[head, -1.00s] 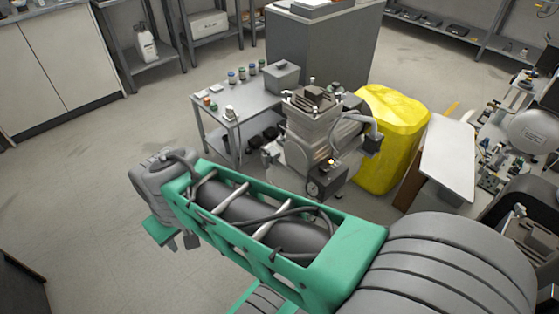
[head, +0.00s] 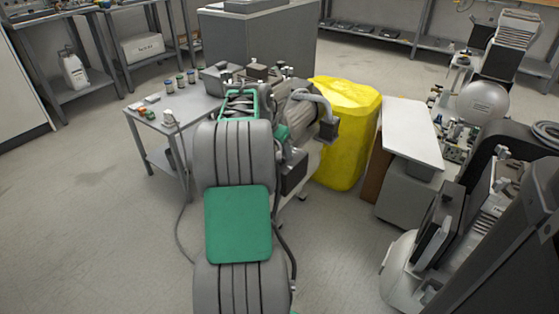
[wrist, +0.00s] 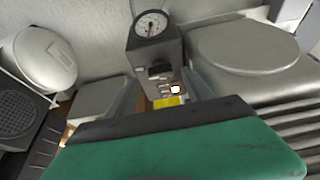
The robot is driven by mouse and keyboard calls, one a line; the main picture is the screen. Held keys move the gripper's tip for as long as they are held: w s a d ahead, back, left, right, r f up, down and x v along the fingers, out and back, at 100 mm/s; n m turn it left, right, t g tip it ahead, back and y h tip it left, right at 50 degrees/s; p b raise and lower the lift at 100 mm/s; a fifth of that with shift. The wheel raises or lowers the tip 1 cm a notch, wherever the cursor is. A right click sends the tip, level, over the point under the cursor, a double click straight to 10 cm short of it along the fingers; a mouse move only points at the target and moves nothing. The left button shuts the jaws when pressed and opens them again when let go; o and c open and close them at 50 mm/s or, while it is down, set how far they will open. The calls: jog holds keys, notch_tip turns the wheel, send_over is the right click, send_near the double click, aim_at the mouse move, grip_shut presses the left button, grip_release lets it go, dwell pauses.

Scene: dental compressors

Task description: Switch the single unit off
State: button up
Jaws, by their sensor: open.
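The single unit, a grey compressor (head: 305,108), stands mid-picture in the head view, partly hidden behind my arm. Its dark control box (head: 294,172) shows at the arm's right edge. In the wrist view the dark box (wrist: 155,55) carries a round white-faced gauge (wrist: 150,25). Below it are a small pale switch-like part (wrist: 175,90) with an orange edge and a yellow label (wrist: 166,102). The switch's position is too small to tell. My gripper (wrist: 180,140) shows as a green, dark-edged body across the wrist view's bottom, its fingertips not clear. It appears empty and apart from the box.
A grey side table (head: 150,122) with small jars stands left of the compressor. More equipment (head: 485,102) crowds the right side. The floor at left is clear.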

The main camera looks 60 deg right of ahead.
aim_at(280, 159)
jog(key=shift+x, duration=1.15)
grip_shut()
